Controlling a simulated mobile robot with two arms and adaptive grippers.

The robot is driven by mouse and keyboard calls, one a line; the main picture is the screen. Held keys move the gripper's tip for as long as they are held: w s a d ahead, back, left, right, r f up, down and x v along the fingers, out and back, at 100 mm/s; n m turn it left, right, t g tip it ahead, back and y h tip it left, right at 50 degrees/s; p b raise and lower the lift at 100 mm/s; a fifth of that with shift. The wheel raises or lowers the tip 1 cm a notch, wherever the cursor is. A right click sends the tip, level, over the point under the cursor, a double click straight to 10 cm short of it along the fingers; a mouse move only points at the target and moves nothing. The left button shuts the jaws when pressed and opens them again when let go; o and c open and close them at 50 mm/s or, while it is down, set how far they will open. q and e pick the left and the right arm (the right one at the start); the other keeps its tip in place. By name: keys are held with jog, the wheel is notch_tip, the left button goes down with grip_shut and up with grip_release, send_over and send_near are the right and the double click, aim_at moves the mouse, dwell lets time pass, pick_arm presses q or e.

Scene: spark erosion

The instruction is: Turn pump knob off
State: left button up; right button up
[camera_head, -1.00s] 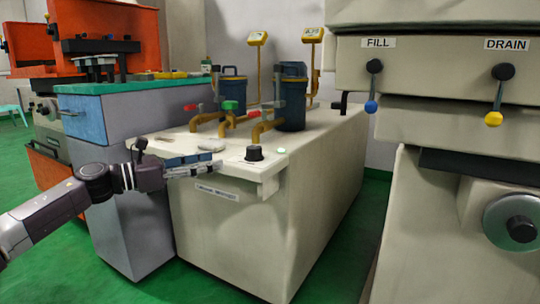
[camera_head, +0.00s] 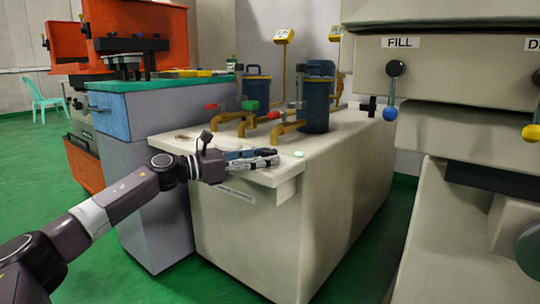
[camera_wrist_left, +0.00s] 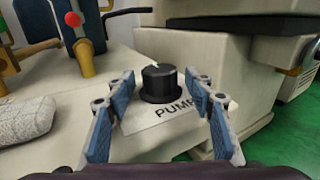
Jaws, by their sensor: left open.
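The black round pump knob (camera_wrist_left: 158,84) stands on a pale plate marked PUMP (camera_wrist_left: 172,112) on top of the cream tank cabinet (camera_head: 330,205). A light mark shows on its top edge. My left gripper (camera_head: 270,160) reaches over the cabinet's front edge in the head view and hides the knob there. In the left wrist view its two blue-padded fingers are open and spread to the left and right of the knob. The knob shows between and just beyond the fingers, with no clear contact. My right gripper is not in view.
Yellow pipes with red (camera_head: 211,106) and green (camera_head: 250,105) valve handles and blue canisters (camera_head: 316,97) stand behind the knob. A grey lumpy object (camera_wrist_left: 26,120) lies left of it. A pale green button (camera_head: 299,154) is nearby. The FILL lever (camera_head: 392,90) is at right.

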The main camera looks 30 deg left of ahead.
pick_arm(q)
jog(key=shift+x, duration=0.95)
